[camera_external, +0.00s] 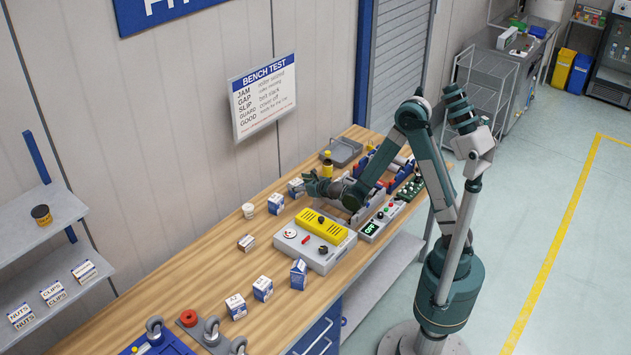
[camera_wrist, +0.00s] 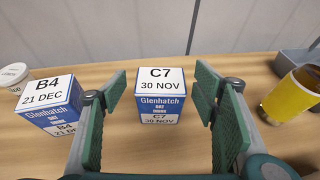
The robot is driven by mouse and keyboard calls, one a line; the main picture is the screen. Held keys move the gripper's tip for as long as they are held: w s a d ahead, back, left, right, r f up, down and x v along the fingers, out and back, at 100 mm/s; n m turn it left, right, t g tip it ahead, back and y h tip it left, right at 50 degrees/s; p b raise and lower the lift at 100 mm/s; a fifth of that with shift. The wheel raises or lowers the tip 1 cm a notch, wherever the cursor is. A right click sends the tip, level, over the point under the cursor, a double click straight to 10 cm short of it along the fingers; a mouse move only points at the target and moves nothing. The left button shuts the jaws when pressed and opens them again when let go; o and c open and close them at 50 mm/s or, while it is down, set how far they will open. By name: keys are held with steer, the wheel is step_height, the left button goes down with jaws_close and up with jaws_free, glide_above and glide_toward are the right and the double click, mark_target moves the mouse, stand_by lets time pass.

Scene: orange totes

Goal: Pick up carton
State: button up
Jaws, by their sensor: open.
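A blue and white carton marked C7, 30 NOV (camera_wrist: 161,92) stands upright on the bench in the middle of the wrist view. It also shows in the external view (camera_external: 296,186), just left of my gripper (camera_external: 312,186). In the wrist view my gripper (camera_wrist: 161,84) is open, with one green-padded finger on each side of this carton and a gap on both sides. A second carton marked B4, 21 DEC (camera_wrist: 48,103) stands to the left, outside the left finger; the external view shows it too (camera_external: 275,204). The B4 carton's lower right is partly hidden by that finger.
A white cup (camera_external: 249,210) stands left of the cartons. A grey machine with a yellow cover (camera_external: 319,227) and several other cartons (camera_external: 263,288) are nearer the camera.

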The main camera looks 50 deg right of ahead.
steer(key=shift+x, duration=1)
steer(key=shift+c, duration=0.5)
steer(key=c, duration=1)
